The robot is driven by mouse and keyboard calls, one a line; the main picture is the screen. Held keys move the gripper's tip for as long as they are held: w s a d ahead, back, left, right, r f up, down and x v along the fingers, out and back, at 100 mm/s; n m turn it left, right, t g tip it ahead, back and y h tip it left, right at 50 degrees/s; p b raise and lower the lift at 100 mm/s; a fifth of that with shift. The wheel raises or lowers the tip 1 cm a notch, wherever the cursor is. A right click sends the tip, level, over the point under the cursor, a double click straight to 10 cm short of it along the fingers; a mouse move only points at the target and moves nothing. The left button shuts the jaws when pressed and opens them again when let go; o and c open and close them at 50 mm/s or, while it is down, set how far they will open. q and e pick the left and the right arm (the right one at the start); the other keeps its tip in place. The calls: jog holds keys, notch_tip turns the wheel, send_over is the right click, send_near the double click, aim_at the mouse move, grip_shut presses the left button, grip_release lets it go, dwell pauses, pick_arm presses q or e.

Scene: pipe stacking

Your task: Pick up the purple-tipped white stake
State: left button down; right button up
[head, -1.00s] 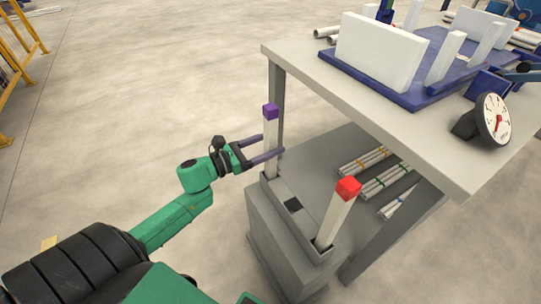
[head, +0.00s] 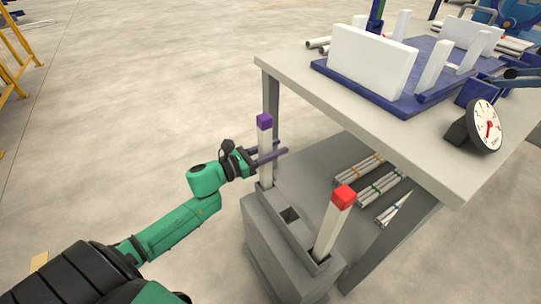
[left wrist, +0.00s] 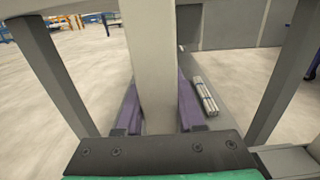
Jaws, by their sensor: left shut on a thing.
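The purple-tipped white stake (head: 265,136) stands upright in the grey stand (head: 262,238), at its far end, in the head view. My left gripper (head: 280,147) has its two purple fingers on either side of the stake's shaft, below the purple tip, and is shut on it. In the left wrist view the white shaft (left wrist: 150,65) rises between the fingers. The stake's lower end is hidden inside the stand. My right gripper is not in view.
A red-tipped white stake (head: 333,222) leans in the near end of the stand. A table (head: 300,84) stands close behind, with a blue board (head: 390,96), white blocks and a gauge (head: 485,127). Bundled pipes (head: 380,186) lie on its lower shelf. Open floor lies left.

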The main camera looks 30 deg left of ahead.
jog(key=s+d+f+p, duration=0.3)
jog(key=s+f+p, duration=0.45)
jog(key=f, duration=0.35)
pick_arm(q)
notch_tip(320, 180, up, 38)
jog(key=p, duration=0.8)
jog(key=shift+p, duration=0.35)
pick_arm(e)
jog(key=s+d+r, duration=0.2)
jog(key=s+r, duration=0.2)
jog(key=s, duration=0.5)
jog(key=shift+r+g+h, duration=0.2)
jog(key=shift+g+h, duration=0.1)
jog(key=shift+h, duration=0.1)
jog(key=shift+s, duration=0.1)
